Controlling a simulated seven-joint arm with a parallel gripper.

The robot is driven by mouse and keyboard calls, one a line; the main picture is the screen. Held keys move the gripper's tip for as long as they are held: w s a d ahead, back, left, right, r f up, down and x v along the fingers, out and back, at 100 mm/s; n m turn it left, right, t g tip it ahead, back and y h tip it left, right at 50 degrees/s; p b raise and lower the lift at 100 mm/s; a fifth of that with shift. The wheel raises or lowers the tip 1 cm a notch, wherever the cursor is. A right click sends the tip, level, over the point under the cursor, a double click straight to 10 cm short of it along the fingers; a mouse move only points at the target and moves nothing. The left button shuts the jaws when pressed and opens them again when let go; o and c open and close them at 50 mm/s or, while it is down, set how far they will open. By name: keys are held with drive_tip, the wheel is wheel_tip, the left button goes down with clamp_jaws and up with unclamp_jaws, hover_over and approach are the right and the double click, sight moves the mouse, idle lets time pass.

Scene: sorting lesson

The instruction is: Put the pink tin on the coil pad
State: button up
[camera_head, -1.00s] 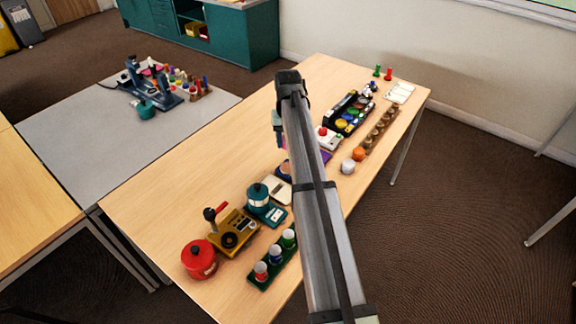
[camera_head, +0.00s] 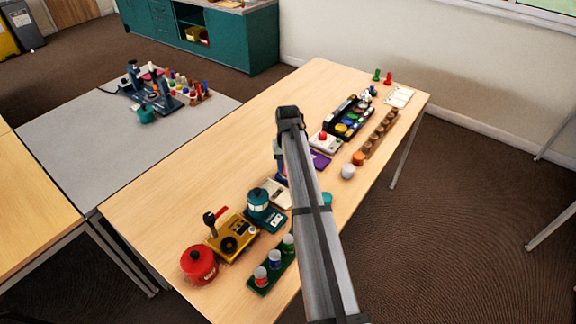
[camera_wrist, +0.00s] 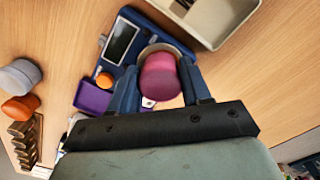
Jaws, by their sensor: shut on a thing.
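The pink tin (camera_wrist: 160,80) is held between the two blue fingers of my gripper (camera_wrist: 161,88) in the wrist view. Below it is a blue device (camera_wrist: 128,18) with a grey screen and a pale round disc (camera_wrist: 150,49), which looks like the coil pad. The tin covers much of the disc. I cannot tell whether the tin touches it. In the head view my arm hides most of the tin and the device.
A purple pad (camera_wrist: 93,97) lies beside the device, and a beige tray (camera_wrist: 240,12) is close on the other side. The head view shows a teal lantern (camera_head: 259,198), a yellow device (camera_head: 232,238) and a red pot (camera_head: 199,264).

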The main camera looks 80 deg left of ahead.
drive_tip(key=o, duration=1.1)
drive_tip(key=shift+f, duration=0.1)
drive_tip(key=shift+c, duration=0.2)
wheel_tip(320, 180, up, 12)
